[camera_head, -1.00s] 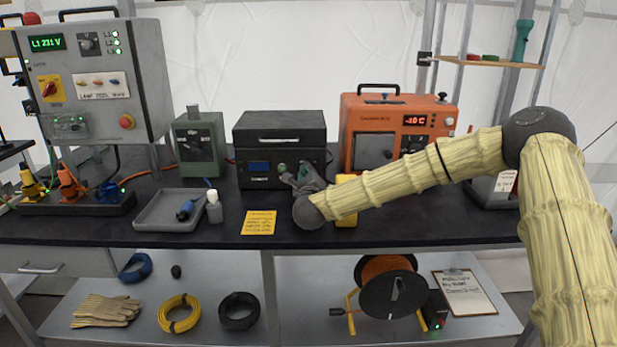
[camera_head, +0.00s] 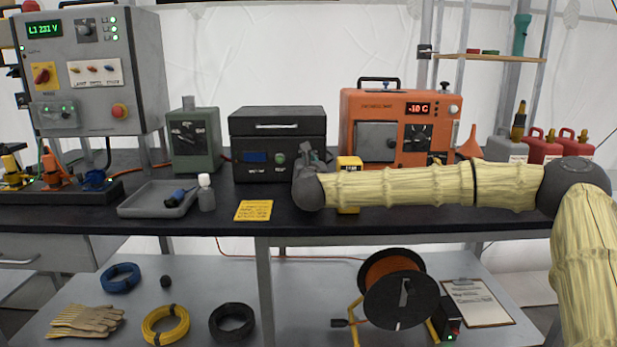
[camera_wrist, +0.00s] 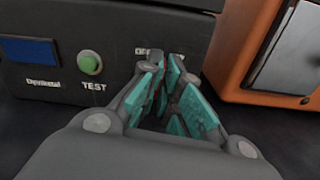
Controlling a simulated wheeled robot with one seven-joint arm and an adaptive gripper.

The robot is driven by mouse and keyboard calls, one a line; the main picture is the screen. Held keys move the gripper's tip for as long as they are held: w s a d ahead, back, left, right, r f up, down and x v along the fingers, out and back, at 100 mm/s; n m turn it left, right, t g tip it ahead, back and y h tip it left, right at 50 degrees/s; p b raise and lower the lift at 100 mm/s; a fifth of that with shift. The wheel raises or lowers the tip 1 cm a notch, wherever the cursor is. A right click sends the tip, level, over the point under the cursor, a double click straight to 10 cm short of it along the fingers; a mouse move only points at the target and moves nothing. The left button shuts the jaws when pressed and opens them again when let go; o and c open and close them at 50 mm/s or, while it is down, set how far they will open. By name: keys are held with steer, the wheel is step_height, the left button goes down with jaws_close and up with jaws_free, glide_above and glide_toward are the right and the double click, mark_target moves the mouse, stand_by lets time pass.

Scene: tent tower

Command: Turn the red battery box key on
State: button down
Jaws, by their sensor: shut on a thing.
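The battery box (camera_head: 277,125) is a black case with a handle at the centre of the bench. Its front also shows in the wrist view (camera_wrist: 60,85), with a dark blue display (camera_wrist: 30,51) and a green TEST button (camera_wrist: 90,63). My gripper (camera_wrist: 167,62) is at the front face, right of the button, its teal-padded fingers shut at a partly covered OFF label. The red key is hidden between the fingertips, so its turn position cannot be seen. In the head view my gripper (camera_head: 312,160) is at the box's lower right front.
An orange unit (camera_head: 400,103) stands close to the right of the box, and a yellow block (camera_head: 350,163) is beside my wrist. A green device (camera_head: 196,138) stands to the left. A yellow card (camera_head: 254,210) lies in front. The bench front is mostly clear.

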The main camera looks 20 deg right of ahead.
steer(key=m+b, duration=0.1)
steer(key=b, duration=0.1)
steer(key=m+b, duration=0.4)
steer(key=shift+d+f+b, duration=0.1)
steer(key=shift+f+b, duration=0.25)
steer(key=shift+r+m+b, duration=0.2)
steer(key=shift+m+b, duration=0.9)
steer(key=shift+b, duration=0.05)
steer(key=shift+r, duration=0.1)
steer(key=c, duration=1.6)
jaws_free()
steer(key=shift+d, duration=0.1)
steer(key=shift+c, duration=0.2)
steer(key=shift+s, duration=0.1)
steer(key=v, duration=1.2)
steer(key=shift+r, duration=0.1)
